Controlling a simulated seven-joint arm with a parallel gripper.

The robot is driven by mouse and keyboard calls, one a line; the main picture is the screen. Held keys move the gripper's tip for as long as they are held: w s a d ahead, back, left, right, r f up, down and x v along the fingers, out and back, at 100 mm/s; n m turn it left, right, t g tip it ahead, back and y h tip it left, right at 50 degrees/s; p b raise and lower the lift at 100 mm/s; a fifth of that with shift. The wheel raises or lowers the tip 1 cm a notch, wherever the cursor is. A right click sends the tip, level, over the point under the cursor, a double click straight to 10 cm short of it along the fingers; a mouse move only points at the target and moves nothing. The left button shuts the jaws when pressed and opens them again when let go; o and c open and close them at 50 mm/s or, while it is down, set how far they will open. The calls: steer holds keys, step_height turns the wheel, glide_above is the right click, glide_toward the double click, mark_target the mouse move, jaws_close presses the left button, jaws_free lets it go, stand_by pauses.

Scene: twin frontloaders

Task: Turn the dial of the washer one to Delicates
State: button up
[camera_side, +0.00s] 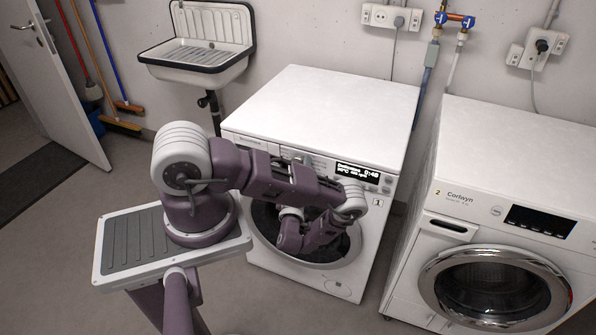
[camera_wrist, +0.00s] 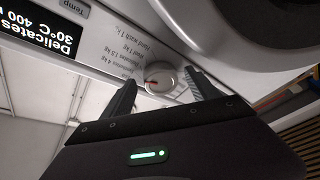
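Washer one (camera_side: 345,112) is the white machine in the middle of the side view, marked 1. Its lit display (camera_side: 357,172) is small there. In the wrist view the display (camera_wrist: 40,32) reads Delicates, 30°C and 400, cut off at the edge. The round dial (camera_wrist: 162,80) is pale with a red mark, and printed program lines sit beside it. My gripper (camera_wrist: 162,84) is open, one finger on each side of the dial, with visible gaps in the picture. I cannot tell how deep the fingertips reach. In the side view my arm hides the dial and my fingers.
Washer two (camera_side: 510,150), marked 2 Corlwyn, stands at the right with a dark display. My arm passes close in front of washer one's panel and door. A sink (camera_side: 200,58) hangs on the back wall. Brooms (camera_side: 120,125) lean by the door at the left.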

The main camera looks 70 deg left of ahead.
steer(key=shift+s+d, duration=0.1)
steer(key=shift+d, duration=0.05)
steer(key=s+d+r, duration=0.2)
steer(key=d+r, duration=0.2)
steer(key=r, duration=0.2)
stand_by(0.5)
